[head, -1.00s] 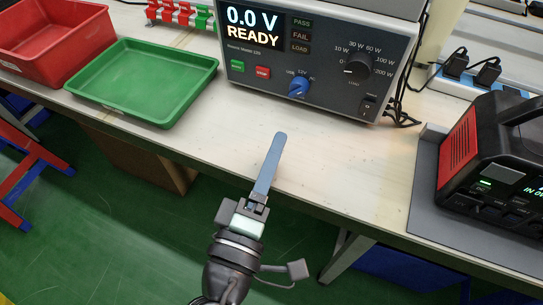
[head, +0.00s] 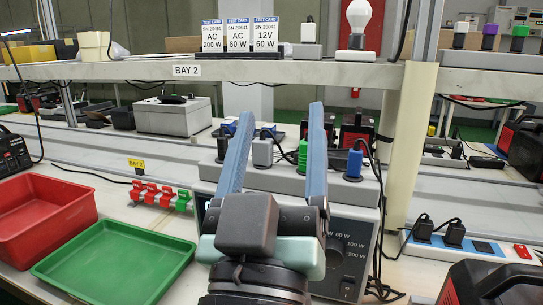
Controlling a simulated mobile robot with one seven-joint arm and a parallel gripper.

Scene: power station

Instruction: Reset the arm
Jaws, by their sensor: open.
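My gripper (head: 275,150) stands in the lower middle of the head view, its two long blue fingers pointing up and spread well apart. Nothing is between the fingers. It is in front of the grey tester box (head: 345,250), hiding most of its front, including the display. Part of the tester's dial markings shows to the right of my gripper. My wrist fills the bottom middle of the view.
A green tray (head: 112,262) and a red bin (head: 40,215) sit on the bench at left. Plugs stand on a strip (head: 265,180) behind my fingers. A shelf (head: 130,70) carries test cards and a bulb (head: 357,22). A black power unit (head: 490,285) is at lower right.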

